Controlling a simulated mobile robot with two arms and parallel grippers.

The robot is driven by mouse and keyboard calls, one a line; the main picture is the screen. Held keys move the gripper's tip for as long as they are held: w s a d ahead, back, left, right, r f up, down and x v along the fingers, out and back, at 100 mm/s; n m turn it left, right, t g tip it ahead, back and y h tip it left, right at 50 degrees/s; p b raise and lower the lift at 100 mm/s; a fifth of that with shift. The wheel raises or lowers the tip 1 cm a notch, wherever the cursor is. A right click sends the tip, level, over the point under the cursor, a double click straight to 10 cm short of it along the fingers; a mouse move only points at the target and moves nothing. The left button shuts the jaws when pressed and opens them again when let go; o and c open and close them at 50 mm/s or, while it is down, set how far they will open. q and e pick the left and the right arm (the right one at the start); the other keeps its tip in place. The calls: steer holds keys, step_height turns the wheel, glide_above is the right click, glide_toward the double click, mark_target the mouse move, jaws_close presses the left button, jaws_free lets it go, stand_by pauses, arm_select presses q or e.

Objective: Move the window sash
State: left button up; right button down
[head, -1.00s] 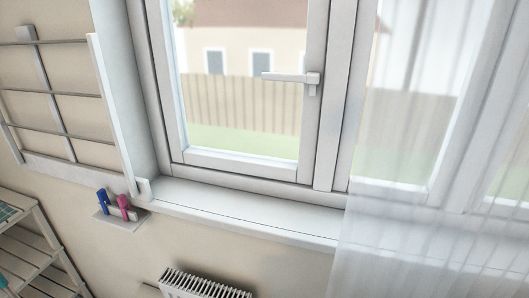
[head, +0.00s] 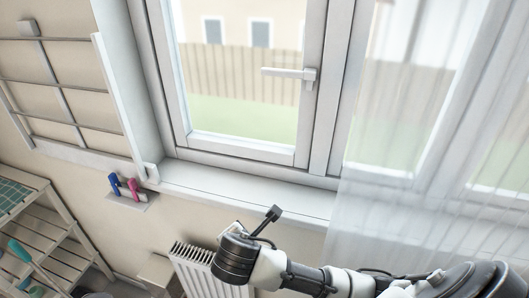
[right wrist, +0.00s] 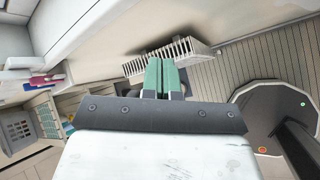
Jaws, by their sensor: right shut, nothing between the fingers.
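The window sash (head: 245,146) is a white frame around a clear pane in the head view. It appears to sit flush in the window frame. Its white handle (head: 291,73) on the right side lies horizontal, with its grip pointing left. My right arm reaches in from the lower right, and its wrist end is below the sill, in front of the radiator and apart from the handle. My right gripper (right wrist: 160,76) shows in the right wrist view with its green fingers together and nothing between them. Its fingertips are not clear in the head view. My left gripper is out of view.
A white sill (head: 240,193) runs under the window. A radiator (head: 195,268) stands below it. A sheer curtain (head: 430,150) hangs over the right part. Clothes pegs (head: 127,187) sit on a small wall shelf, beside a wall drying rack (head: 65,100). A shelf unit (head: 40,225) stands lower left.

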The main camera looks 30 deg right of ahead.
steer(key=w+d+r+n+t+h, duration=0.2)
steer(key=w+d+r+n+h, duration=0.45)
steer(key=w+r, duration=0.25)
steer(key=p, duration=0.5)
glide_toward(267, 152)
steer(key=shift+y, duration=0.25)
steer(key=x, duration=0.7)
steer(key=shift+d+r, duration=0.1)
steer(key=shift+d, duration=0.15)
steer(key=shift+w, duration=0.1)
